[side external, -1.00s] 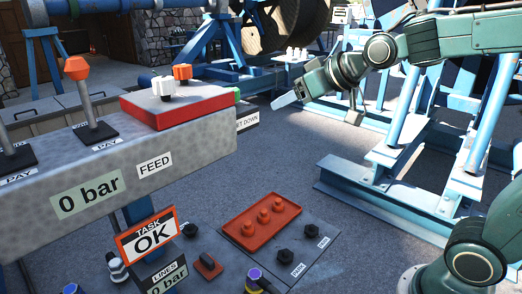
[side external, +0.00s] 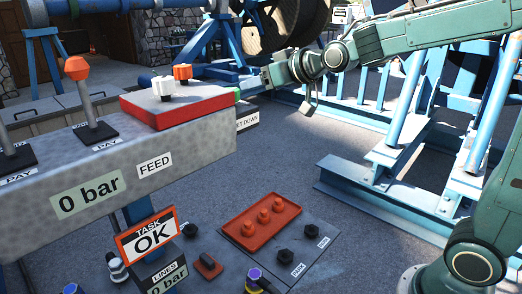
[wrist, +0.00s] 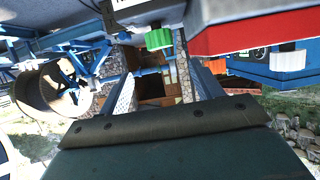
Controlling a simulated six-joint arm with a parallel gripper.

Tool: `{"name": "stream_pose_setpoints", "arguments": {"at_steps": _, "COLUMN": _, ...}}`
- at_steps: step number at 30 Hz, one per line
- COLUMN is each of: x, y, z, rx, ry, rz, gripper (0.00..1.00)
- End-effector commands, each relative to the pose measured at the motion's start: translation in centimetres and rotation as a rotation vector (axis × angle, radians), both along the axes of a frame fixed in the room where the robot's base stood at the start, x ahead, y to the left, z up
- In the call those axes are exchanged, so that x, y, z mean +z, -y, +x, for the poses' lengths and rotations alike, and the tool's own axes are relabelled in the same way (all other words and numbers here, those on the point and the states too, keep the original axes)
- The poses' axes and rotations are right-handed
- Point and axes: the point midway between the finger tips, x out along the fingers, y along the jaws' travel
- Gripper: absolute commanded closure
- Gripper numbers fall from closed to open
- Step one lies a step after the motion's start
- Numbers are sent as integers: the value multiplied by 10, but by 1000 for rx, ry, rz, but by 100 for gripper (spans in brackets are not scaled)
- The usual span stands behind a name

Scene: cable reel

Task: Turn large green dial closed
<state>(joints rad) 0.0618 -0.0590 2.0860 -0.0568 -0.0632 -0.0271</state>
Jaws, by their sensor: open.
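The green dial (wrist: 158,39) shows in the wrist view as a ridged knob at the upper middle, beside the end of the red panel. In the side external view only a sliver of the green dial (side external: 238,95) shows at the right end of the red panel. My gripper (wrist: 162,78) is open, with a finger on each side of the wrist view and nothing between them. The dial appears above the gap between the fingers, and I see no contact. In the side external view my gripper (side external: 252,84) is close to the right of the dial.
The red panel (side external: 180,107) carries a white knob (side external: 162,87) and an orange knob (side external: 182,73). Orange-topped levers (side external: 76,68) stand at left. Blue frames (side external: 390,190) are at right. The floor right of the console is open.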

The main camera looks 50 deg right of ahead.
Motion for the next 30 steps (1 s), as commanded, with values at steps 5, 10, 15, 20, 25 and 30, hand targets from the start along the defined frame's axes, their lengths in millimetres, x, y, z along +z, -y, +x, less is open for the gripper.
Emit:
{"name": "stream_pose_setpoints", "arguments": {"at_steps": 5, "x": -8, "y": 0, "z": 17, "rx": 0, "ry": -2, "rz": 0, "gripper": 35}}
{"name": "stream_pose_setpoints", "arguments": {"at_steps": 10, "x": -15, "y": 0, "z": 35, "rx": 0, "ry": -2, "rz": 0, "gripper": 35}}
{"name": "stream_pose_setpoints", "arguments": {"at_steps": 15, "x": -23, "y": 0, "z": 53, "rx": 0, "ry": -2, "rz": 0, "gripper": 35}}
{"name": "stream_pose_setpoints", "arguments": {"at_steps": 20, "x": -29, "y": 0, "z": 70, "rx": 0, "ry": -1, "rz": 0, "gripper": 35}}
{"name": "stream_pose_setpoints", "arguments": {"at_steps": 25, "x": -37, "y": 0, "z": 87, "rx": 0, "ry": -2, "rz": 0, "gripper": 35}}
{"name": "stream_pose_setpoints", "arguments": {"at_steps": 30, "x": -43, "y": 0, "z": 102, "rx": 0, "ry": -1, "rz": 0, "gripper": 35}}
